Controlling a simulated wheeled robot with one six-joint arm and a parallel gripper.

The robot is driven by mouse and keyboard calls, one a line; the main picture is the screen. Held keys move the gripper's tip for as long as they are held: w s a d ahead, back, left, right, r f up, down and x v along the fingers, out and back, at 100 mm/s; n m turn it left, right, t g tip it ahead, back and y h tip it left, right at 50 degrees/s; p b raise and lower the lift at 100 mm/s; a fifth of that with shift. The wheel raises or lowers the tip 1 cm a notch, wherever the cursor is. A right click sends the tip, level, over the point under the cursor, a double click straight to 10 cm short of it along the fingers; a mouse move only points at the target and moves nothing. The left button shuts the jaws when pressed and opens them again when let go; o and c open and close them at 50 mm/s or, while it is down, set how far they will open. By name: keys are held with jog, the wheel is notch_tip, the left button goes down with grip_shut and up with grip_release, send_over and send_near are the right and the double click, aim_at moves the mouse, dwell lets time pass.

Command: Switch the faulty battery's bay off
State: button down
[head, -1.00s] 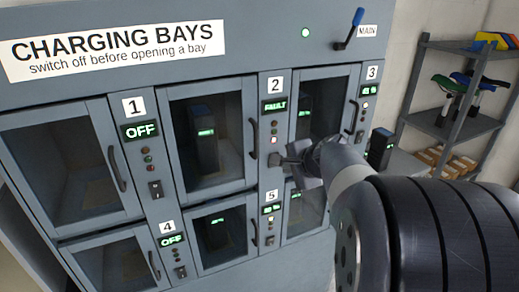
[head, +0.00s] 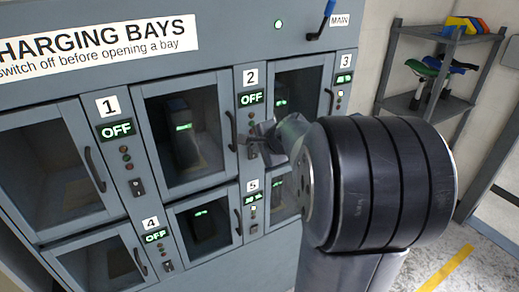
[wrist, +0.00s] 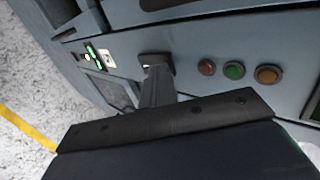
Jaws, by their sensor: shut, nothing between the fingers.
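In the head view, bay 2's display (head: 251,98) reads OFF in green. Its battery (head: 183,130) stands upright behind the closed glass door, with a small green light on it. My gripper (head: 262,140) is shut and empty at the panel below bay 2's display. It hides the bay 2 switch in the head view. In the wrist view, my gripper (wrist: 158,95) points at a dark switch (wrist: 155,62), close to or touching it. A red lamp (wrist: 206,67), a green lamp (wrist: 234,71) and an orange lamp (wrist: 267,74) sit beside the switch.
Bay 1's display (head: 116,130) and bay 4's display (head: 156,236) read OFF. Bay 3's display (head: 344,78) and bay 5's display (head: 250,198) are green. The blue MAIN lever (head: 321,20) is above. A shelf (head: 400,103) with saddles stands to the right.

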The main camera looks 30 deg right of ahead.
jog(key=shift+r, duration=0.1)
jog(key=shift+r+p, duration=0.65)
jog(key=shift+r, duration=0.05)
jog(key=shift+s, duration=0.1)
